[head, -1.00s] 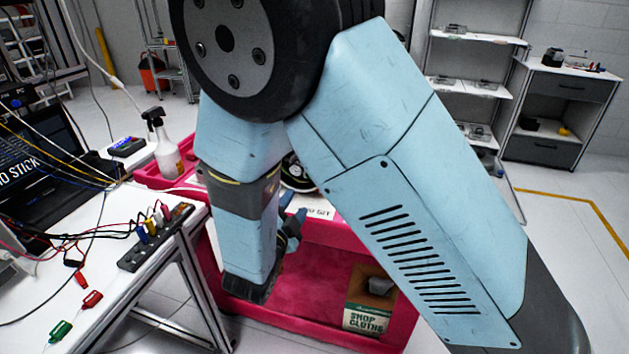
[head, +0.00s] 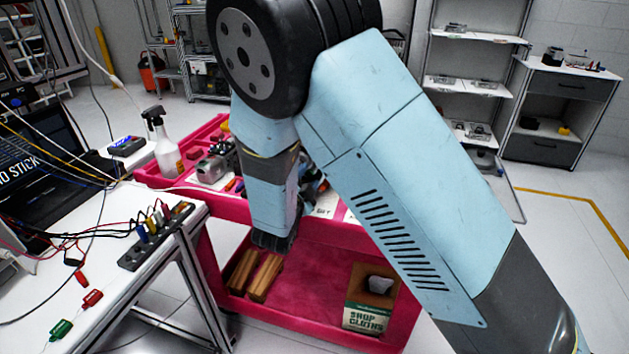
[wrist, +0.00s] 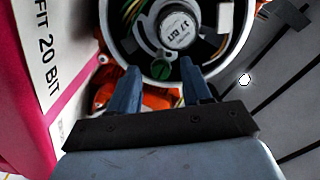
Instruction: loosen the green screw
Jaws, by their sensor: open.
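The green screw (wrist: 161,69) shows in the wrist view as a round green head with a slot, low inside a round white-rimmed housing, below a silver labelled disc (wrist: 175,27). My gripper (wrist: 160,78) is open, with its two blue fingers apart on either side of the screw in the picture. Nothing is between the fingertips, and I cannot tell the exact gap to the screw. In the head view my arm hides the housing and the screw, and only a bit of the gripper shows behind the forearm.
A pink cart (head: 325,257) carries the work area. A white bench with cables (head: 110,290) is at left. Orange parts (wrist: 160,103) lie beside the housing.

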